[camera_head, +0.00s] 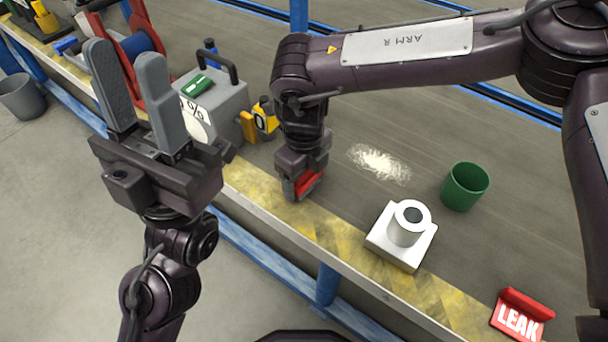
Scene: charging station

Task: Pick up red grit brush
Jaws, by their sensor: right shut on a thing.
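The red grit brush (308,181) is at the table's front edge area, near the yellow-striped border. My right gripper (300,187) points down over it and is shut on it. Only a small red part of the brush shows between the gripper's parts; the rest is hidden. I cannot tell whether the brush touches the table. My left gripper (128,92) is raised at the left, pointing up, with its two grey fingers apart and nothing between them.
A pale grit patch (379,164), a green cup (465,186), a white block with a cylinder (402,240) and a red LEAK sign (521,316) are to the right. A grey box (222,105) and yellow bottle (264,118) stand left. A bin (20,98) is on the floor.

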